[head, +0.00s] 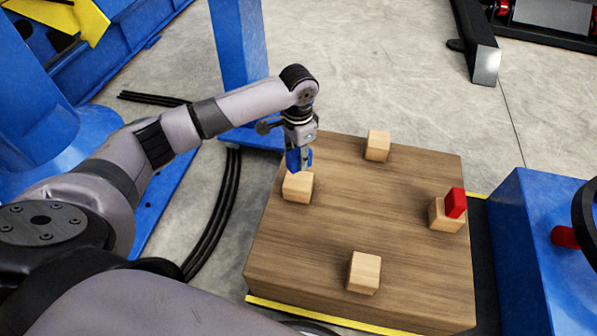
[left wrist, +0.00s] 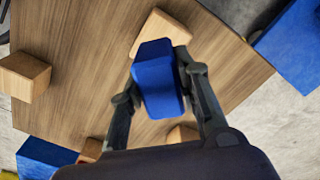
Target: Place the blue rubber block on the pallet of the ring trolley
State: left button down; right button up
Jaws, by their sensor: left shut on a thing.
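The blue rubber block (head: 292,160) is held by my left gripper (head: 303,158), just above or on the wooden cube (head: 298,187) at the left of the pallet. I cannot tell whether the two touch. In the left wrist view the blue block (left wrist: 158,80) sits between the two fingers of my left gripper (left wrist: 160,85), with a wooden cube (left wrist: 160,30) partly hidden behind it. The pallet (head: 330,230) is a thick brown wooden slab; it also fills much of the left wrist view (left wrist: 80,70). My right gripper is not in view.
Other wooden cubes stand on the pallet at the back (head: 377,146), front (head: 364,272) and right. A red block (head: 455,203) leans on or stands on the right cube (head: 446,216). A blue post (head: 238,60) rises behind the pallet; a blue housing (head: 530,250) stands at right.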

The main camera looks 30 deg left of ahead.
pick_arm(q)
notch_tip(320, 180, down, 6)
jog(key=shift+b, duration=0.95)
jog(key=shift+r, duration=0.1)
jog(key=c, duration=1.2)
grip_release()
